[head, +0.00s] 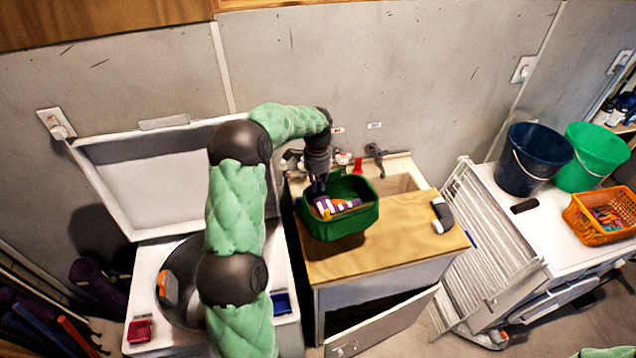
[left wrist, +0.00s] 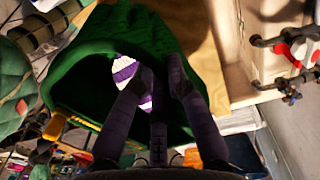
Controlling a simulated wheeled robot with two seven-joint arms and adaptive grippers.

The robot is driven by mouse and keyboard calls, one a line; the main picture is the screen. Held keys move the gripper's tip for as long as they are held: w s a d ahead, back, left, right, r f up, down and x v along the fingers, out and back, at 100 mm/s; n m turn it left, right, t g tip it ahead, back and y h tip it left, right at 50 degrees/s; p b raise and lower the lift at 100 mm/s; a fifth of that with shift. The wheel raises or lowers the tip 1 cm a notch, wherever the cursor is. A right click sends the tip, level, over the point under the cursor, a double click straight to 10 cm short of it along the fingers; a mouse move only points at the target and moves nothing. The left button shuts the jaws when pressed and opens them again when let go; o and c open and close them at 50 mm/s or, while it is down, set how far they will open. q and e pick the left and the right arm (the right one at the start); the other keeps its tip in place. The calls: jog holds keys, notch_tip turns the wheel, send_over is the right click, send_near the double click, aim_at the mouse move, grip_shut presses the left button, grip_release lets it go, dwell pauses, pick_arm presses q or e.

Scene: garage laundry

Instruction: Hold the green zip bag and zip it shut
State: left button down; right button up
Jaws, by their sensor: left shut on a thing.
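The green zip bag (head: 345,222) is at the left of the wooden counter by the sink, its top open. A purple-and-white striped thing (head: 322,205) and something orange show inside. My left gripper (head: 319,188) comes down from above and is shut on the bag's back-left rim. In the left wrist view, the fingers (left wrist: 160,78) close on the green bag (left wrist: 85,65), with the striped thing (left wrist: 125,70) behind them. A yellow tab (left wrist: 55,127) shows at the bag's edge; I cannot tell if it is the zip pull. My right gripper is out of view.
A sink (head: 398,180) with a tap is behind the bag. A grey-and-white object (head: 441,213) lies at the counter's right. An open top-loading washer (head: 150,262) stands left. A drying rack (head: 490,245), dark blue bucket (head: 533,160), green bucket (head: 592,157) and orange basket (head: 600,215) are right.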

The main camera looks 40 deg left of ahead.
pick_arm(q)
jog(key=shift+f+b, duration=3.3)
jog(key=shift+f, duration=2.95)
